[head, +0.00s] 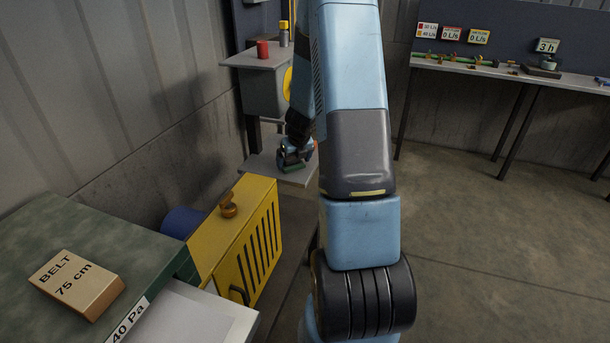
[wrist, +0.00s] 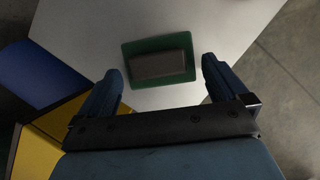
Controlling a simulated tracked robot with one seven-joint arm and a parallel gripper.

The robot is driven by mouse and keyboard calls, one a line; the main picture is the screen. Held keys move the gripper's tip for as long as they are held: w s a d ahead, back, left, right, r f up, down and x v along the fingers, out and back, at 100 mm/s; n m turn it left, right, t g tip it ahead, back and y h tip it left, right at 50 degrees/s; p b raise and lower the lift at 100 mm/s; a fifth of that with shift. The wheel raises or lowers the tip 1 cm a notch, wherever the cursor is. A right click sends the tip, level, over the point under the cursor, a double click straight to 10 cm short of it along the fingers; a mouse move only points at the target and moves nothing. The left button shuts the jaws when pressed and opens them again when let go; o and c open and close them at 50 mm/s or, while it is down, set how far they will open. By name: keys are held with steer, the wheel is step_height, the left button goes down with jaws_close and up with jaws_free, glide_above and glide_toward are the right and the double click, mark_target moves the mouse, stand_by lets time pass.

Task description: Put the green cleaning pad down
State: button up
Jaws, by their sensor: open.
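The green cleaning pad (wrist: 160,60) lies flat on a light grey shelf (wrist: 230,35) in the wrist view. It has a green rim and a dark grey block on top. My gripper (wrist: 160,82) is open, with one blue finger on each side below the pad in the picture. The fingers are apart from it and nothing is between them. In the head view my gripper (head: 296,158) is small, low over the grey shelf (head: 262,170). Some green of the pad (head: 292,167) shows there, partly hidden by the gripper.
A yellow slotted cabinet (head: 238,235) with a blue cylinder (head: 184,221) stands left of my arm. A boxed belt (head: 76,284) lies on the green top at lower left. An upper shelf (head: 258,56) holds a red can (head: 263,49). Open floor (head: 490,230) lies to the right.

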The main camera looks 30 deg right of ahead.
steer(key=shift+s+a, duration=0.25)
steer(key=shift+s, duration=1.45)
steer(key=shift+s+a, duration=0.2)
steer(key=shift+s, duration=1.55)
steer(key=shift+s+a, duration=0.25)
steer(key=shift+s, duration=1.45)
steer(key=s+a+r+n+y, duration=0.1)
steer(key=s+a+r+n, duration=0.1)
steer(key=a+r+n, duration=0.65)
steer(key=s+a+r+n, duration=0.1)
steer(key=a+r+n, duration=0.5)
steer(key=r+n, duration=0.5)
steer(key=s+a+r+n, duration=0.2)
steer(key=s+r+n, duration=0.4)
steer(key=s+n, duration=0.3)
steer(key=s+a+r+n+t, duration=0.1)
steer(key=s+a+r+n, duration=0.2)
steer(key=s+r+n, duration=0.4)
steer(key=s+n, duration=0.2)
steer(key=s, duration=0.1)
steer(key=shift+a+r, duration=0.2)
steer(key=shift+r, duration=0.05)
steer(key=shift+w, duration=0.15)
